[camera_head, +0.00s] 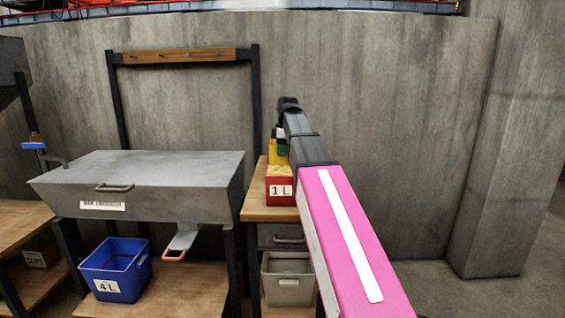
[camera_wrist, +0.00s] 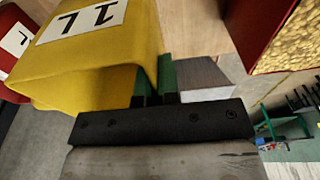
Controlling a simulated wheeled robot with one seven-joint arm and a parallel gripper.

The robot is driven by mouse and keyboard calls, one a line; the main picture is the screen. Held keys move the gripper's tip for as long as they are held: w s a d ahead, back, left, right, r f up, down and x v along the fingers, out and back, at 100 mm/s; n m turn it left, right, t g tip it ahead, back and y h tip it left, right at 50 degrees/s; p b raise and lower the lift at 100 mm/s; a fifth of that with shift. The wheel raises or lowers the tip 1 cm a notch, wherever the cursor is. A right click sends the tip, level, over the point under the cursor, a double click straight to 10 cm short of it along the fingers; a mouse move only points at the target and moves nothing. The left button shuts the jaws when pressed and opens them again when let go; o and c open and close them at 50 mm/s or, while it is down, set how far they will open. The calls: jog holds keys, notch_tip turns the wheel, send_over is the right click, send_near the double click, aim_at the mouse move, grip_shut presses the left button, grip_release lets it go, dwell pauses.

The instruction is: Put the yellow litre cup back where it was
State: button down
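The yellow litre cup (camera_wrist: 95,60) fills the upper left of the wrist view, with a white "1L" label. In the head view the yellow cup (camera_head: 278,153) shows partly, just behind a red 1 L cup (camera_head: 280,188) on the small wooden table. My gripper (camera_wrist: 158,82) has green fingers close together at the yellow cup's edge, and it looks shut on the cup. Part of the fingers is hidden by the cup. In the head view my arm hides much of the area right of the cups.
The wrist view shows a red container of grain (camera_wrist: 285,40) at upper right and a red labelled cup (camera_wrist: 15,45) at left. In the head view, a grey metal hopper (camera_head: 150,185) stands left of the small table (camera_head: 262,208). A blue 4 L bin (camera_head: 117,268) and a grey bin (camera_head: 288,278) sit below.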

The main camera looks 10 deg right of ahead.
aim_at(282, 161)
jog(key=shift+f, duration=2.05)
jog(key=shift+f, duration=0.15)
jog(key=c, duration=1.4)
grip_release()
jog(key=shift+o, duration=0.2)
jog(key=r, duration=0.3)
jog(key=d+r, duration=0.1)
jog(key=r, duration=0.7)
jog(key=shift+s+d+r, duration=0.15)
jog(key=shift+d, duration=0.05)
jog(key=shift+d+r, duration=0.1)
jog(key=shift+r, duration=0.4)
jog(key=shift+s, duration=0.15)
